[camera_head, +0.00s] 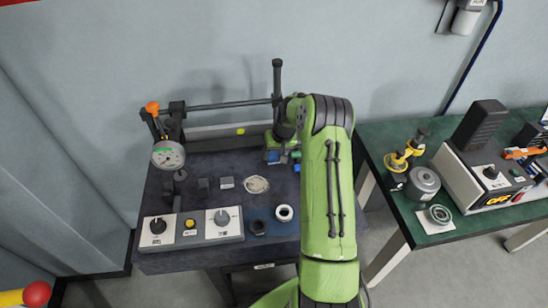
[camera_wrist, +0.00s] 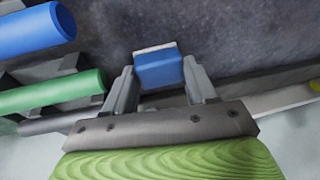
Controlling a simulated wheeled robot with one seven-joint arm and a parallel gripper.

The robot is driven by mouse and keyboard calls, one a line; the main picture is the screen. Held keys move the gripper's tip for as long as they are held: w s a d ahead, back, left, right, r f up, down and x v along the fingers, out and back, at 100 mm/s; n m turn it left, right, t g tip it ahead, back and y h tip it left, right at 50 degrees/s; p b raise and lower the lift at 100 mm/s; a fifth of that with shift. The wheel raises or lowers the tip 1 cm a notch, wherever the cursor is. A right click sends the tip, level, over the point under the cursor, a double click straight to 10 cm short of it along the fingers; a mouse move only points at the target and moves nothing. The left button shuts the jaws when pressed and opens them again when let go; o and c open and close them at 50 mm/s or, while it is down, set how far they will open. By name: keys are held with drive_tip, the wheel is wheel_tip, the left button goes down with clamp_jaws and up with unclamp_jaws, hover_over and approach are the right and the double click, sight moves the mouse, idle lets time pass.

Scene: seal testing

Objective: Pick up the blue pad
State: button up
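The blue pad (camera_wrist: 158,70) is a small blue block with a pale strip along its far edge. In the wrist view it sits between the two fingertips of my gripper (camera_wrist: 158,78), with a finger close against each side. I cannot tell whether the fingers press on it or only flank it, nor whether it rests on the dark surface. In the head view my green arm covers most of my gripper. Small blue spots show beside the arm at the back of the dark table (camera_head: 200,262), but I cannot tell which is the pad.
A blue cylinder (camera_wrist: 35,30) and a green cylinder (camera_wrist: 50,92) lie in a grey rack left of my gripper. A dial gauge (camera_head: 168,154), switch boxes (camera_head: 224,222) and rings (camera_head: 284,213) stand on the dark table. A green table (camera_head: 400,222) is at right.

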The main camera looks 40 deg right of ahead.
sight(275, 155)
drive_tip(key=c, duration=0.4)
drive_tip(key=shift+r, duration=0.3)
drive_tip(key=shift+c, duration=0.5)
wheel_tip(275, 155, up, 9)
drive_tip(key=shift+r+p, duration=0.2)
drive_tip(key=shift+p, duration=0.15)
